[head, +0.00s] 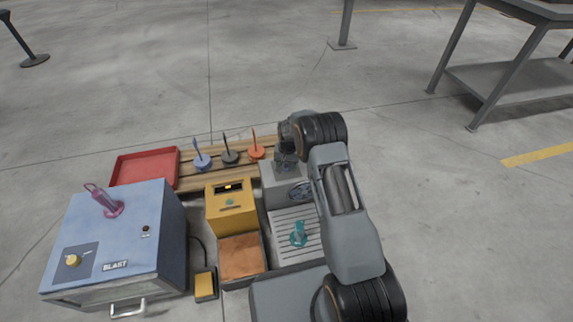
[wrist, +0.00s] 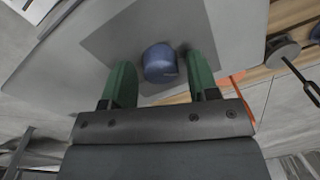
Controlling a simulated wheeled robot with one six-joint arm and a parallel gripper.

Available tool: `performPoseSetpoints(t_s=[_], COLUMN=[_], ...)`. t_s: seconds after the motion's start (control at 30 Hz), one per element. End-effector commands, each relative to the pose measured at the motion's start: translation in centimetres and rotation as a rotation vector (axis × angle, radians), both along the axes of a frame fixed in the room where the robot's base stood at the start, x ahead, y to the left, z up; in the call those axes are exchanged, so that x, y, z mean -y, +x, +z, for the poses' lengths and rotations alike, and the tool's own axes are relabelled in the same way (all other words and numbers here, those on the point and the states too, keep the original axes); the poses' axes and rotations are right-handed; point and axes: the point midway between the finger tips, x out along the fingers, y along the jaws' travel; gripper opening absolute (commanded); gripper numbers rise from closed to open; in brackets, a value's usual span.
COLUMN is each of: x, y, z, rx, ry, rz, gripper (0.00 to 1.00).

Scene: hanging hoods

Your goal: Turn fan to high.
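A round blue knob (wrist: 160,62) sits on a darker grey plate on a light grey panel in the wrist view. My gripper (wrist: 161,74) has its two green fingers open, one on each side of the knob. Some space shows between the left finger and the knob, and a smaller gap at the right finger. In the head view my gripper (head: 286,168) is over the grey box (head: 272,187), and the arm hides the knob there. No fan setting marks are readable.
A blue cabinet (head: 162,225) labelled BLAST has a yellow knob (head: 73,261) and a pink item (head: 110,206) on top. A yellow box (head: 231,219), red tray (head: 130,167) and teal item (head: 299,235) stand nearby. Small discs with upright rods stand behind.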

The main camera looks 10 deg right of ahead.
Motion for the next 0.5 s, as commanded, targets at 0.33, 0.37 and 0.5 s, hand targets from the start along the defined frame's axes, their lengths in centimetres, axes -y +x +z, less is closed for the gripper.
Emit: performPoseSetpoints(t_s=[0.33, 0.37, 0.5], x=[0.0, 0.0, 0.0], y=[0.0, 0.0, 0.0], z=[0.02, 0.02, 0.02], rx=[0.0, 0.0, 0.0], ry=[0.0, 0.0, 0.0], rz=[0.0, 0.0, -0.001], gripper=[0.21, 0.18, 0.11])
